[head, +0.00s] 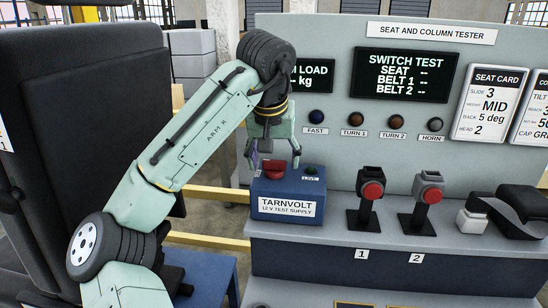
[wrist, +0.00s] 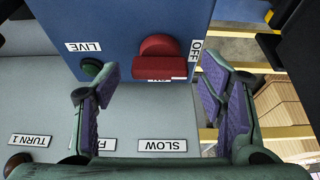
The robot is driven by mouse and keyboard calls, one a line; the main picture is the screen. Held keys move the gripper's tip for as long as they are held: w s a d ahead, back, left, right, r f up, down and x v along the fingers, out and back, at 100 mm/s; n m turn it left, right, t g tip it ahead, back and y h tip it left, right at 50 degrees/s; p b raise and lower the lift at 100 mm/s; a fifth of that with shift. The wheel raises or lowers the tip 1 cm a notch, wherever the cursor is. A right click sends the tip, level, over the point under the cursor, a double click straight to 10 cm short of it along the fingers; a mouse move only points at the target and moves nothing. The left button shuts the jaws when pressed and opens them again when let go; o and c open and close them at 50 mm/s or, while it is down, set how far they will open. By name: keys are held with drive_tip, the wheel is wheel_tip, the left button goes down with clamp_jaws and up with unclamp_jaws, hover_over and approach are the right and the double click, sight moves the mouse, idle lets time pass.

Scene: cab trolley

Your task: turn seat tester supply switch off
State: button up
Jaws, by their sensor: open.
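The blue supply box (head: 262,190), labelled TARNVOLT 12 V TEST SUPPLY, stands at the left end of the console. Its red switch (head: 273,168) sits on top, beside a green lamp marked LIVE (head: 311,170). In the wrist view the red switch (wrist: 157,62) has a round knob and a bar handle. The ON label is partly hidden by the handle; OFF (wrist: 195,50) is to the right. The green lamp (wrist: 91,67) is at left; I cannot tell whether it is lit. My gripper (head: 269,153) is open above the switch, its fingers (wrist: 160,75) on either side, apparently apart from it.
Two red-button buckle stands (head: 372,192) (head: 430,192) and a black belt (head: 508,208) are to the right on the console. A row of buttons (head: 356,117) and a display (head: 405,75) are behind. A dark seat (head: 90,110) stands at left.

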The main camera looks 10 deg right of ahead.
drive_tip(key=v, duration=1.2)
drive_tip(key=shift+s+f, duration=0.15)
drive_tip(key=shift+s, duration=0.05)
